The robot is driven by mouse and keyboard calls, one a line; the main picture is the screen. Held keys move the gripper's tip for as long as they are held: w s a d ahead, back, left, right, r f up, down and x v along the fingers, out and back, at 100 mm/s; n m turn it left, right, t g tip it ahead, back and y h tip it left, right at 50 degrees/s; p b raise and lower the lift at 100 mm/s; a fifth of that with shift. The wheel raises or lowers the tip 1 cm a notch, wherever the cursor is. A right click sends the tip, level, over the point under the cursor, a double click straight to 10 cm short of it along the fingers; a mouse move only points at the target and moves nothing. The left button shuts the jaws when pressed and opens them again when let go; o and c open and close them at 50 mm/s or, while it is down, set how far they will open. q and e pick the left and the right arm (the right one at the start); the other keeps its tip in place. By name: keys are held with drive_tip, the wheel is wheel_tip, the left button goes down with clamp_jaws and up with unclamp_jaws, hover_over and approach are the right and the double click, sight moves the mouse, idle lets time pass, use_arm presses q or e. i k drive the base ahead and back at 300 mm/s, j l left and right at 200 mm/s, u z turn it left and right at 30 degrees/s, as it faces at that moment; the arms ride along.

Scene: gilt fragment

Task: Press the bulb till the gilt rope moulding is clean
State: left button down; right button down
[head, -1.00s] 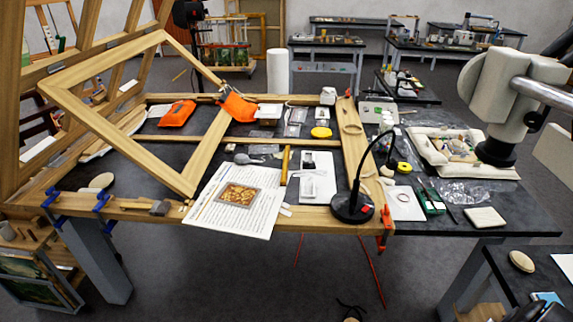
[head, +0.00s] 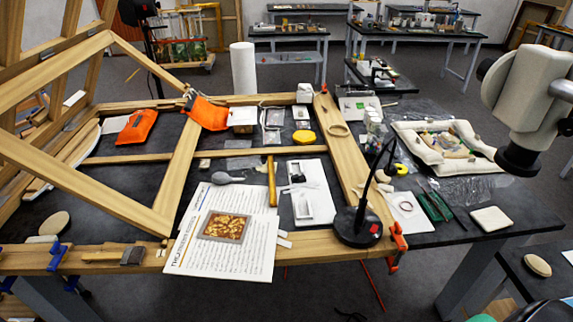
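A grey bulb (head: 222,178) with a narrow tip lies on the dark table, just above a printed sheet (head: 190,250). Nothing is touching it from above. The sheet bears a framed gold-brown ornament picture (head: 225,226). I cannot pick out the gilt rope moulding for certain. Small pieces (head: 450,143), too small to make out, lie inside a pale padded cushion (head: 484,162) at the right of the table. Neither of my grippers is in view.
A large wooden frame (head: 65,185) leans over the table's left. A black lamp (head: 357,228) stands at the front, right of centre. A white instrument head (head: 530,105) overhangs the right side. A wooden-handled tool (head: 271,180) and white tray (head: 310,200) lie mid-table.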

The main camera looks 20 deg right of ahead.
sight(220, 177)
drive_tip(key=i+j+z, duration=0.35)
drive_tip(key=i, duration=0.25)
drive_tip(key=i+j+z, duration=0.35)
drive_tip(key=l, duration=0.4)
drive_tip(key=u, duration=0.05)
